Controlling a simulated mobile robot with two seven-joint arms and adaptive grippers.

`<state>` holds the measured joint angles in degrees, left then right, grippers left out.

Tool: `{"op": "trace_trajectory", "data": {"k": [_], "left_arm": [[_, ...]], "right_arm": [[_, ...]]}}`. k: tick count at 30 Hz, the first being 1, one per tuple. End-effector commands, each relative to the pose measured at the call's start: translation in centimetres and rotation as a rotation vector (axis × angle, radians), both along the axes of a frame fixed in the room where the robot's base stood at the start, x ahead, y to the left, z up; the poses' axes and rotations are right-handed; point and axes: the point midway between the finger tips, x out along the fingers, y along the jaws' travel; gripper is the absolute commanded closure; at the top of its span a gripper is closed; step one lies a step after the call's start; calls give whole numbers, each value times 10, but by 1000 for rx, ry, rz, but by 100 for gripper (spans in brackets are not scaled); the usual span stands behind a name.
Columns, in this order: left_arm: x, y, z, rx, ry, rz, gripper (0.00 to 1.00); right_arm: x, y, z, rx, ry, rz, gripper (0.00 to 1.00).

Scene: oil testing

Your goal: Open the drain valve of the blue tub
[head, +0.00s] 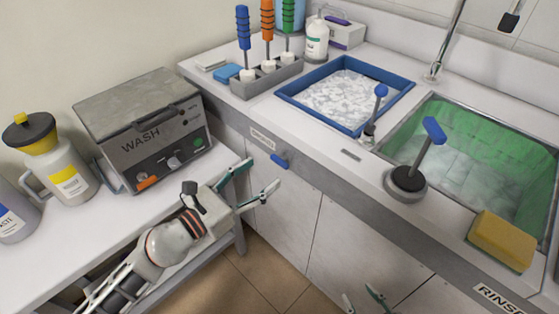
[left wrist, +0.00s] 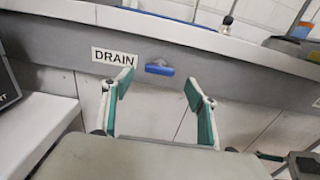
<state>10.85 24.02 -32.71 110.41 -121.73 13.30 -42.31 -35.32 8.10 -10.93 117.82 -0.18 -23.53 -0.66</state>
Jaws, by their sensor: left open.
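The blue tub (head: 291,90) is set in the counter and holds white foam. On the counter front below it is a blue drain valve handle (head: 279,160), just right of a label that reads DRAIN in the left wrist view. The handle also shows in the left wrist view (left wrist: 159,70), lying roughly level. My left gripper (head: 259,179) is open and empty, just below and left of the handle, apart from it. In the left wrist view the handle appears between and beyond its fingertips. My right gripper (head: 362,301) shows only its fingers at the bottom edge, apart and empty.
The WASH machine (head: 149,128) and a yellow-capped jug (head: 62,172) stand on the lower left bench. A blue-handled lever (head: 377,104) stands beside the tub. The green sink (head: 489,151) and a yellow sponge (head: 502,240) are at right. Cabinet doors below the handle are clear.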

Motion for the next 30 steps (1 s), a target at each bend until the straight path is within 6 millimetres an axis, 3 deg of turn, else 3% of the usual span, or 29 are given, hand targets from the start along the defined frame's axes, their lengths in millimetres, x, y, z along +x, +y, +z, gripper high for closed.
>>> {"op": "trace_trajectory", "data": {"k": [15, 27, 28, 30], "left_arm": [[48, -48, 1, 1, -4, 0, 42], [54, -54, 1, 0, -3, 0, 42], [54, -54, 1, 0, -3, 0, 44], [54, -54, 1, 0, -3, 0, 62]], "right_arm": [[-1, 0, -3, 0, 1, 0, 60], [-2, -1, -5, -3, 4, 0, 60], [-2, -1, -5, -3, 4, 0, 60], [-2, -1, -4, -3, 4, 0, 60]]}}
